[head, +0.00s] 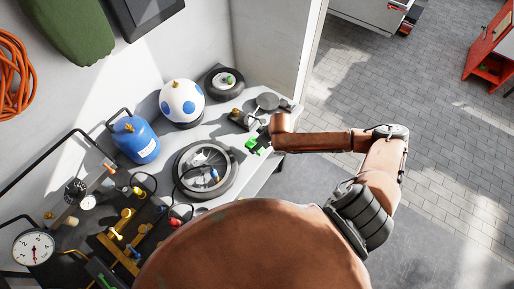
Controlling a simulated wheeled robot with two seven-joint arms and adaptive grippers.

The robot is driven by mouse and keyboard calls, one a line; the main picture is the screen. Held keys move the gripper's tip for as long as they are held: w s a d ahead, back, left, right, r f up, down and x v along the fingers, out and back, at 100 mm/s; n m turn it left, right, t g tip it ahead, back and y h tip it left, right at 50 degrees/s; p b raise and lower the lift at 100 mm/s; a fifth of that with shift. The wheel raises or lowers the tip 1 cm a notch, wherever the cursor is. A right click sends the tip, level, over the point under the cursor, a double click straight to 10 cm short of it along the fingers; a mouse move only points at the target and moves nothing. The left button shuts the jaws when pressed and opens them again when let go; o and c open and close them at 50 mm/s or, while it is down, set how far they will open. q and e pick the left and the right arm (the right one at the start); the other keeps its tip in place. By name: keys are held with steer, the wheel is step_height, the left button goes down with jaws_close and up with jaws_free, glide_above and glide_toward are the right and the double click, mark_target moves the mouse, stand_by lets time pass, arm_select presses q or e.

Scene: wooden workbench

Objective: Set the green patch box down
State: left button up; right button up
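My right arm reaches in from the right of the head view, and its small dark gripper (262,138) is over the front right edge of the workbench. A bright green piece, which looks like the green patch box (253,144), is at its fingertips. The gripper appears shut on it, though the fingers are small and partly hidden by the wrist. Whether the box touches the bench top (237,141) cannot be told. My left gripper is not in view.
A dark clamp-like tool (243,119) is beside the gripper. Gauges (34,247) and brass fittings (122,223) crowd the left.

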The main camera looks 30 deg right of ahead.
steer(key=shift+w+a+f, duration=0.15)
steer(key=shift+w+f, duration=0.15)
steer(key=shift+f, duration=1.55)
steer(key=o, duration=1.2)
steer(key=shift+f, duration=0.15)
steer(key=shift+c, duration=0.2)
steer(key=v, duration=1.2)
steer(key=shift+s, duration=0.1)
